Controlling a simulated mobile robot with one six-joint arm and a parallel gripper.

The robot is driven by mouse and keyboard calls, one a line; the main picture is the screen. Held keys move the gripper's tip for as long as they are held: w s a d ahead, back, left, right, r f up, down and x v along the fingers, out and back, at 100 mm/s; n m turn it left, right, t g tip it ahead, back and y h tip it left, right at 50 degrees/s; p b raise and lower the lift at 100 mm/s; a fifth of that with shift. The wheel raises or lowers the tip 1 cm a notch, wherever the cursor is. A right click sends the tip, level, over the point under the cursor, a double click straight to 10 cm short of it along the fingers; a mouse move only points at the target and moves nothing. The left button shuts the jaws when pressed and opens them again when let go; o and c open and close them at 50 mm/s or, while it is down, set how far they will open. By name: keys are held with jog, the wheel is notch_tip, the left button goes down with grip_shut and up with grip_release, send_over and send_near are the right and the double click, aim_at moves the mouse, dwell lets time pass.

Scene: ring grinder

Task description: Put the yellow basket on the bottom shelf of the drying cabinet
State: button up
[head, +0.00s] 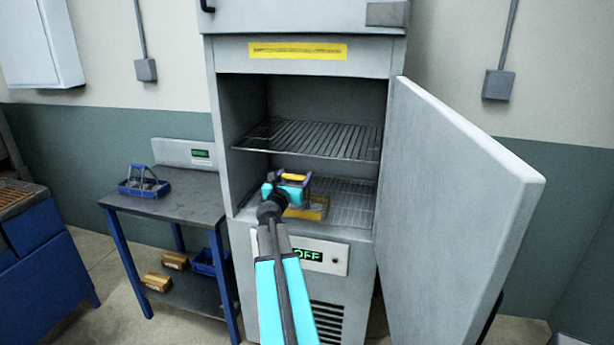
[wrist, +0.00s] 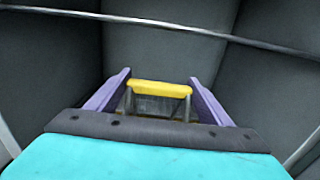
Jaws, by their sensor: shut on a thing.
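My gripper (head: 295,179) is inside the drying cabinet (head: 222,150), in the lower space between the two wire shelves. It is shut on the handle of the yellow basket (head: 315,209). In the wrist view the basket's yellow handle (wrist: 160,89) lies between the two purple fingers. The basket is upright at the front left of the bottom shelf (head: 352,202). I cannot tell whether it touches that shelf. My gripper and arm hide part of the basket. The upper wire shelf (head: 325,139) is empty.
The cabinet door (head: 455,210) stands wide open to the right. A bench (head: 190,203) left of the cabinet holds a blue basket (head: 144,187). Its lower shelf bears small boxes and a blue bin (head: 206,262). The right part of the bottom shelf is clear.

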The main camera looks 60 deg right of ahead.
jog(key=s+p+x, duration=0.1)
jog(key=p+x, duration=0.1)
jog(key=x, duration=0.8)
jog(key=shift+s+d+f, duration=0.25)
jog(key=shift+d+f, duration=0.05)
jog(key=shift+f, duration=0.2)
jog(key=shift+w+d+f+p, duration=0.1)
jog(key=shift+d+f+p, duration=0.2)
jog(key=shift+f, duration=0.6)
jog(key=shift+d+f+p, duration=0.25)
jog(key=shift+d+f, duration=0.1)
jog(key=shift+f, duration=0.7)
jog(key=o, duration=1.9)
jog(key=shift+b+v, duration=1.55)
jog(key=shift+v, duration=4.5)
